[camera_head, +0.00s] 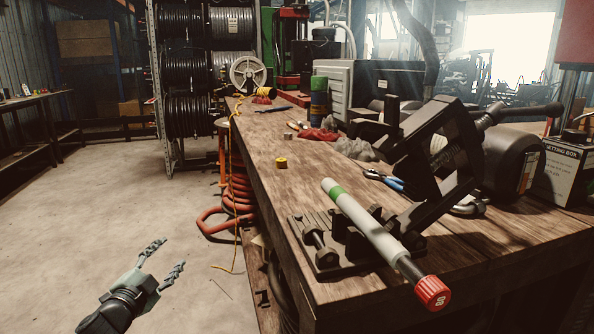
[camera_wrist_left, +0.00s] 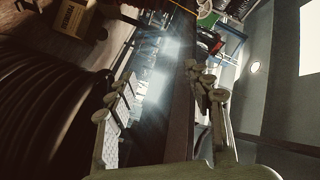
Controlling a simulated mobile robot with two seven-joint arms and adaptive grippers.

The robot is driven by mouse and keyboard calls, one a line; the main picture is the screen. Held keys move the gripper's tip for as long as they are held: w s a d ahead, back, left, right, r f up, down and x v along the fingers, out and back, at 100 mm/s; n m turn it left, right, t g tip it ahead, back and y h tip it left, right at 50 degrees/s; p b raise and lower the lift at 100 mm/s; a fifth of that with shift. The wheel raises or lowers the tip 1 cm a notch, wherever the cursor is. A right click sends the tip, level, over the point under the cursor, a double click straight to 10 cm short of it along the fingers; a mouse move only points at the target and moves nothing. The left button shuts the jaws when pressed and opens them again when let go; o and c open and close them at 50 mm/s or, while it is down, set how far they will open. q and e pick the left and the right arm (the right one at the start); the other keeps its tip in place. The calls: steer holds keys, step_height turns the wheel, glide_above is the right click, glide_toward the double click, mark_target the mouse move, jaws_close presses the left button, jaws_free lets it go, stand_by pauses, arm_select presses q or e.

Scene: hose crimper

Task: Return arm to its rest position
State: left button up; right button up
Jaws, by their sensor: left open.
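My left gripper (camera_head: 163,262) is open and empty in the lower left of the head view, above the concrete floor and clear of the bench to its left. Its two fingers stand apart in the left wrist view (camera_wrist_left: 165,105), with nothing between them. My right gripper is not seen in either view. On the wooden bench (camera_head: 245,150), a black hose crimper (camera_head: 440,150) stands at the right. A grey hose-like cylinder (camera_head: 368,228) with a green band and a red cap (camera_head: 432,293) lies tilted across a black fixture (camera_head: 325,255) at the near end.
A small yellow part (camera_head: 281,163), blue-handled pliers (camera_head: 385,180) and red cloth (camera_head: 318,135) lie on the bench. An orange coiled hose (camera_head: 238,195) hangs at its left side. A spool rack (camera_head: 195,75) stands behind. The floor (camera_head: 110,215) at left is open.

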arm_select(q)
steer(key=s+a+f+n+g+y, duration=0.2)
steer(key=s+a+f+g, duration=0.15)
steer(key=s+f, duration=0.35)
steer(key=s+a+f+n+g+y, duration=0.2)
steer(key=s+a+f, duration=0.3)
steer(key=f, duration=0.5)
steer(key=s+a+f+n+g+y, duration=0.2)
steer(key=s+a+f, duration=0.2)
steer(key=s+f, duration=0.3)
steer(key=s+a+f+n+g, duration=0.1)
steer(key=s+a+f+g, duration=0.1)
steer(key=s+f, duration=0.35)
steer(key=s+a+f+g+y, duration=0.1)
steer(key=s+a+f+g, duration=0.15)
steer(key=s, duration=0.65)
steer(key=s+a+f+n+g, duration=0.1)
steer(key=s+f+g, duration=0.25)
steer(key=s, duration=0.45)
steer(key=s+d+f+n+h, duration=0.1)
steer(key=d+f, duration=0.2)
steer(key=d, duration=0.7)
steer(key=s+d+f+n+h, duration=0.1)
steer(key=d+f, duration=0.3)
steer(key=d, duration=0.7)
steer(key=shift+d+n+h, duration=0.3)
steer(key=shift+h, duration=0.5)
